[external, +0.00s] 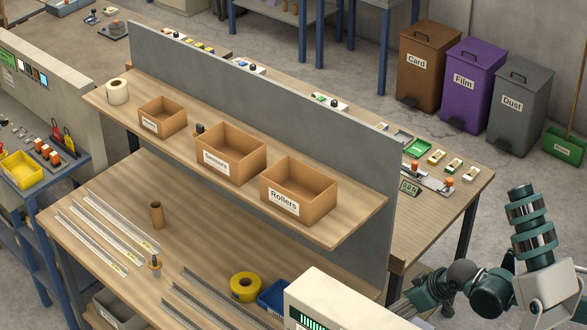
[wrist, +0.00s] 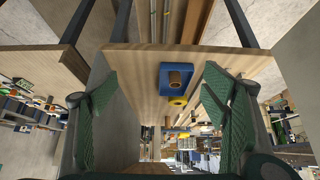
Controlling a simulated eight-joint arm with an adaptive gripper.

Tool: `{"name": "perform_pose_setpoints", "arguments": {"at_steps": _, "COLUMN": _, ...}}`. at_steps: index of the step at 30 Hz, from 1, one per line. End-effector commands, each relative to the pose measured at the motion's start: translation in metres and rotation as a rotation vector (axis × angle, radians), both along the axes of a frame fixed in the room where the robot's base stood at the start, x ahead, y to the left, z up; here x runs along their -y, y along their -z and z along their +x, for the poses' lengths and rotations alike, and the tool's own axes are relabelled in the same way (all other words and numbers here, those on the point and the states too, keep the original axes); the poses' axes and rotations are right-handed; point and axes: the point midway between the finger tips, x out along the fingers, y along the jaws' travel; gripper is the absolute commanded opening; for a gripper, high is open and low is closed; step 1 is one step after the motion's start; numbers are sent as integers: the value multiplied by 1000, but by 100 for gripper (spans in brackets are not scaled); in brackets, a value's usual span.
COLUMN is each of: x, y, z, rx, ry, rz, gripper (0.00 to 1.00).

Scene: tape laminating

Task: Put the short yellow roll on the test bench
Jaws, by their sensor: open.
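The short yellow roll (external: 245,286) lies on the wooden bench, beside a blue tray (external: 273,296) at the lower middle of the external view. I cannot tell which surface is the test bench.
A white box with a green display (external: 335,305) stands in front of the blue tray. A shelf holds open boxes, one labelled Rollers (external: 300,190). Metal rails and a brown tube (external: 157,214) lie or stand on the bench. A grey panel (external: 270,100) rises behind the shelf.

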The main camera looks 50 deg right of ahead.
Motion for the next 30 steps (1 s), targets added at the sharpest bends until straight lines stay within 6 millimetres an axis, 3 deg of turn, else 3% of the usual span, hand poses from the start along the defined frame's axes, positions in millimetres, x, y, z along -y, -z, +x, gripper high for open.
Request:
{"name": "perform_pose_setpoints", "arguments": {"at_steps": 20, "x": -1, "y": 0, "z": 0, "rx": 0, "ry": 6, "rz": 7, "gripper": 77}}
{"name": "perform_pose_setpoints", "arguments": {"at_steps": 30, "x": -9, "y": -3, "z": 24, "rx": 12, "ry": 92, "rz": 110, "gripper": 77}}
